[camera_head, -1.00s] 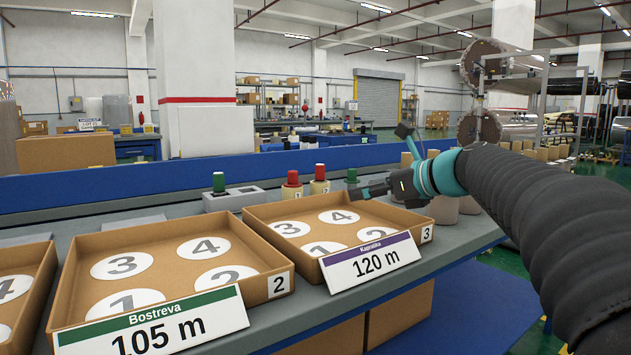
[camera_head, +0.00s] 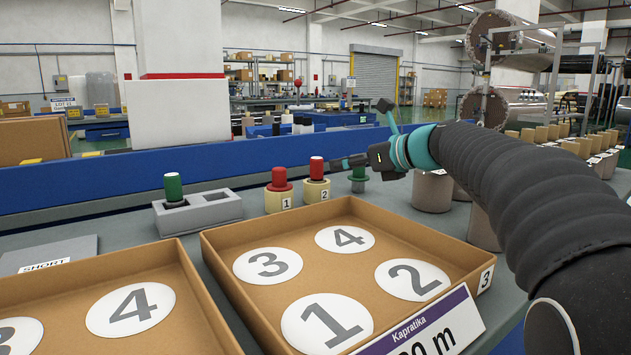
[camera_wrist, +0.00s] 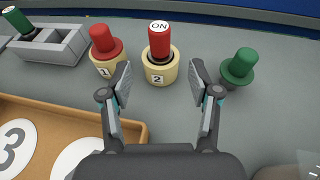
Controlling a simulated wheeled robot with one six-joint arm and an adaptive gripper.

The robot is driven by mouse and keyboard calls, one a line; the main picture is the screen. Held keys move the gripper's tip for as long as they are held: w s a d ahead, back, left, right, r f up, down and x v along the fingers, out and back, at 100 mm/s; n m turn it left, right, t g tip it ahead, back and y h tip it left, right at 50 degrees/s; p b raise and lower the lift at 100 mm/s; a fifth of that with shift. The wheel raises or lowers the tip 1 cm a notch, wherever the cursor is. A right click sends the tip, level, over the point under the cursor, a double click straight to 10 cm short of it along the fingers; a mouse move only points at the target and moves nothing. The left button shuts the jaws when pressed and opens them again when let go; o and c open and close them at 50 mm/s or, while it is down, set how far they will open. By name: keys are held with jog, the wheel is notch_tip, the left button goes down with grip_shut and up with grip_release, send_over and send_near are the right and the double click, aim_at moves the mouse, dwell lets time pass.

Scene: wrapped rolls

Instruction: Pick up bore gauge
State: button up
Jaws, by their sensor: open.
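Several plug-like gauges with coloured handles stand at the back of the bench; I cannot tell which the task names. A red-handled gauge (camera_head: 317,168) stands upright in the cream roll 2 (camera_head: 317,190). In the wrist view this red handle (camera_wrist: 160,40), lettered on top, is ahead of the gap between my fingers. Another red gauge (camera_head: 279,179) sits on roll 1 (camera_head: 279,200). A green gauge (camera_wrist: 239,67) stands to the right, partly behind my gripper in the head view. Another green gauge (camera_head: 173,188) stands in a grey block. My gripper (camera_wrist: 161,75) is open and empty.
The grey block (camera_head: 209,209) has an empty socket beside the green gauge. A cardboard tray (camera_head: 225,290) with numbered circles lies in front of the rolls, another to its left. A blue barrier (camera_head: 90,180) runs behind. Wrapped rolls stand at the right.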

aim_at(322, 167)
jog(key=x, duration=0.4)
jog(key=shift+w+a+f, duration=0.15)
jog(key=shift+w+f, duration=0.05)
jog(key=shift+w, duration=0.05)
jog(key=shift+b+x, duration=0.3)
jog(key=shift+x, duration=2.4)
jog(key=shift+s, duration=0.15)
grip_shut()
